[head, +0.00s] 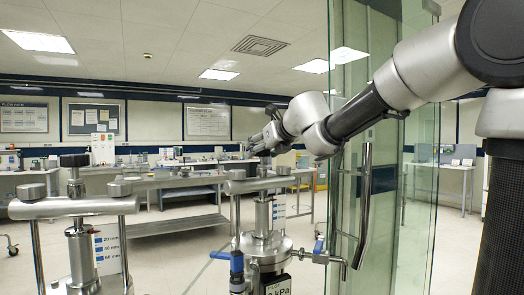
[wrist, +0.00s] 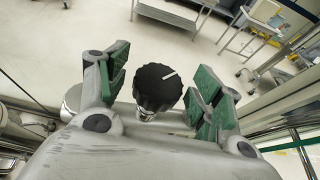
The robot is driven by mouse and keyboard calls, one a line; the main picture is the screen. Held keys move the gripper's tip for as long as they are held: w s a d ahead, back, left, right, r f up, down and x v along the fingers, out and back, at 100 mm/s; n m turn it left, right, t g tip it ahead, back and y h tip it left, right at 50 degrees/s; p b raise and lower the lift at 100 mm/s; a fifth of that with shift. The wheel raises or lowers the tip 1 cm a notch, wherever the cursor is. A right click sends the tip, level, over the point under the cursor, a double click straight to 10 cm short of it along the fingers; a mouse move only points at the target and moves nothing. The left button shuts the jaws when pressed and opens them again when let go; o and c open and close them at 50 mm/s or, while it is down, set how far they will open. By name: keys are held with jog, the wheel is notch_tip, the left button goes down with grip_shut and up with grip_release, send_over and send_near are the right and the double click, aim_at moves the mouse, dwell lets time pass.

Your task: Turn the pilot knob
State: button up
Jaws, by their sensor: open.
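A black fluted knob (wrist: 158,86) with a white pointer line shows in the wrist view, on a metal stem. The line points to the upper right. My gripper (wrist: 162,82) is open, with one green-padded finger to the knob's left and one to its right, and gaps show on both sides. In the head view my gripper (head: 265,141) is above the top of the steel column (head: 263,215) with a label that reads "PILOT". The knob on that column is hard to make out there behind my gripper.
Another steel column (head: 80,245) with a black knob (head: 74,160) stands at the left. A glass panel (head: 345,220) with a metal handle (head: 364,205) stands right of the pilot column. A blue-handled valve (head: 237,262) sticks out low in front. Benches line the back.

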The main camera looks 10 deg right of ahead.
jog(key=shift+w+a+f, duration=0.1)
jog(key=shift+w+f, duration=0.05)
jog(key=shift+w, duration=0.15)
